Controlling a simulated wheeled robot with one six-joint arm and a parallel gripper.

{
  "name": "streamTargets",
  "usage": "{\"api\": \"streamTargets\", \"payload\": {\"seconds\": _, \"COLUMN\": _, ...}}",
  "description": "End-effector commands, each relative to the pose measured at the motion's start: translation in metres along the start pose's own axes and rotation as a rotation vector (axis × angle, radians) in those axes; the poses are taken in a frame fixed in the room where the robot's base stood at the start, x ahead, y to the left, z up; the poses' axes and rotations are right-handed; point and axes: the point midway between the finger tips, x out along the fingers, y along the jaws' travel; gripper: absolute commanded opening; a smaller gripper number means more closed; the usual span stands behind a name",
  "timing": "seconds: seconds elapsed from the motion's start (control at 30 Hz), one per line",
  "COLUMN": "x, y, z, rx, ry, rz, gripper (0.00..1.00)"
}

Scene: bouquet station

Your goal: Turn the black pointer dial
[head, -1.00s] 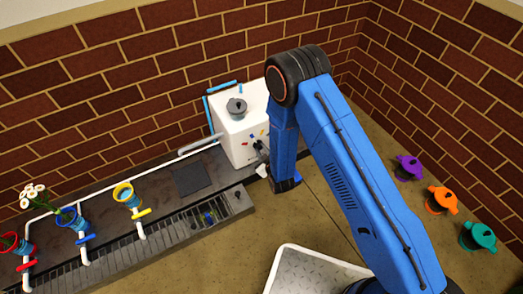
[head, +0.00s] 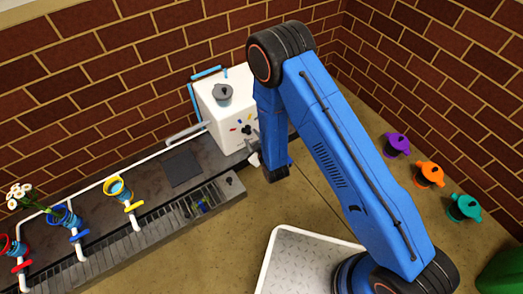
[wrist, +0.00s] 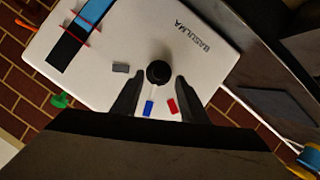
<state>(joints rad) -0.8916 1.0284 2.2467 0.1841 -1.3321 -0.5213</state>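The white box (head: 226,112) stands against the brick wall with a black dial (head: 246,128) and several coloured marks on its front. In the wrist view the round black dial (wrist: 159,73) is near the middle of the white face. A pale strip runs from it down towards a blue mark (wrist: 149,108); a red mark (wrist: 172,106) and a grey mark (wrist: 120,68) are also beside it. My gripper (wrist: 159,80) is open, with one finger on each side of the dial and gaps visible between. In the head view my gripper (head: 254,150) is close to the box front, partly hidden by my arm.
Yellow (head: 118,190), blue (head: 64,218) and red (head: 8,246) cups with pipes and valves stand left on the dark counter. A white-rimmed tray (head: 272,250) is in front.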

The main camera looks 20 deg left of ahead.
Motion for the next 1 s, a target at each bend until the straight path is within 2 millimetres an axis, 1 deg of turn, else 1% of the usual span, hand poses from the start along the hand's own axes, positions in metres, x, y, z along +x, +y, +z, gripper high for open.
{"api": "streamTargets", "payload": {"seconds": 0.03, "x": -0.011, "y": -0.001, "z": 0.000, "rx": -0.001, "ry": -0.002, "rz": -0.002, "gripper": 0.40}}
{"api": "streamTargets", "payload": {"seconds": 0.1, "x": -0.025, "y": 0.000, "z": 0.000, "rx": -0.001, "ry": -0.001, "rz": -0.001, "gripper": 0.40}}
{"api": "streamTargets", "payload": {"seconds": 0.4, "x": -0.085, "y": 0.000, "z": 0.000, "rx": -0.001, "ry": -0.001, "rz": -0.002, "gripper": 0.40}}
{"api": "streamTargets", "payload": {"seconds": 0.6, "x": -0.118, "y": 0.000, "z": 0.000, "rx": 0.000, "ry": -0.001, "rz": -0.001, "gripper": 0.40}}
{"api": "streamTargets", "payload": {"seconds": 0.7, "x": -0.129, "y": -0.001, "z": 0.000, "rx": 0.000, "ry": -0.001, "rz": -0.001, "gripper": 0.40}}
{"api": "streamTargets", "payload": {"seconds": 0.8, "x": -0.136, "y": 0.000, "z": 0.000, "rx": 0.000, "ry": 0.000, "rz": 0.000, "gripper": 0.40}}
{"api": "streamTargets", "payload": {"seconds": 1.0, "x": -0.140, "y": 0.000, "z": 0.000, "rx": 0.000, "ry": 0.000, "rz": 0.000, "gripper": 0.40}}
